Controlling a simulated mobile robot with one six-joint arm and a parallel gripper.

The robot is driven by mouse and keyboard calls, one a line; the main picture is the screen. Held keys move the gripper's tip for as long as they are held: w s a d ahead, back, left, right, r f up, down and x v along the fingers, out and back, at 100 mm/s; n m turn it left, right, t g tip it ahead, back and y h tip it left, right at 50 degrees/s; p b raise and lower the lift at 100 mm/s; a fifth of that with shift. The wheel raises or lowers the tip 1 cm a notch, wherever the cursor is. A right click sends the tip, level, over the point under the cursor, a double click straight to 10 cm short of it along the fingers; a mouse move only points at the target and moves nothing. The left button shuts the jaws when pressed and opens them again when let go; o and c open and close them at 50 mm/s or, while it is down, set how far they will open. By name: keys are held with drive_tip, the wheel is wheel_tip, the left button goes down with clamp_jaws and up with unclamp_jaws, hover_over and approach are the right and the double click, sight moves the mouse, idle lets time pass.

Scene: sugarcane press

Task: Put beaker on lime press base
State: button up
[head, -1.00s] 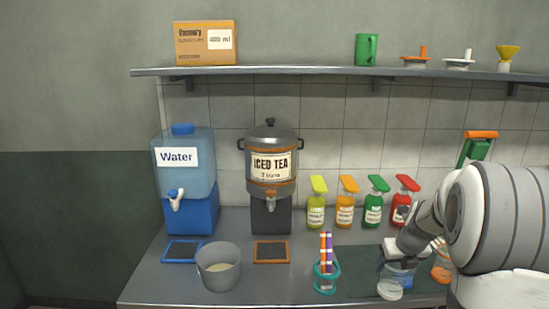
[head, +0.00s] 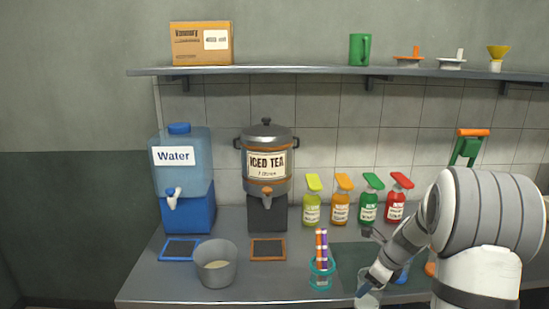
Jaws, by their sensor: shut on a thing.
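My gripper (head: 368,287) is low at the front right of the counter. It is shut on a clear beaker (head: 368,300), held upright by its upper part; the bottom is cut off by the picture edge. The lime press (head: 466,148) stands at the back right, a green frame with an orange handle. My arm hides its lower part and base.
A teal cup with straws (head: 321,275) stands just left of my gripper. Several colored syrup bottles (head: 341,208) line the back. A grey bucket (head: 216,265) stands at left on the counter (head: 150,290).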

drive_tip(key=s+a+f+n+g+h, duration=0.1)
drive_tip(key=a+f+n, duration=0.4)
drive_tip(key=n, duration=0.8)
drive_tip(key=s+a+f+n+g+h, duration=0.2)
drive_tip(key=s+a+f+n+g, duration=0.2)
drive_tip(key=n, duration=0.9)
wheel_tip(320, 180, down, 4)
drive_tip(key=shift+a+f+g+h, duration=0.2)
drive_tip(key=shift+a+g+h, duration=0.1)
drive_tip(key=shift+a+g, duration=0.85)
drive_tip(key=shift+s, duration=0.1)
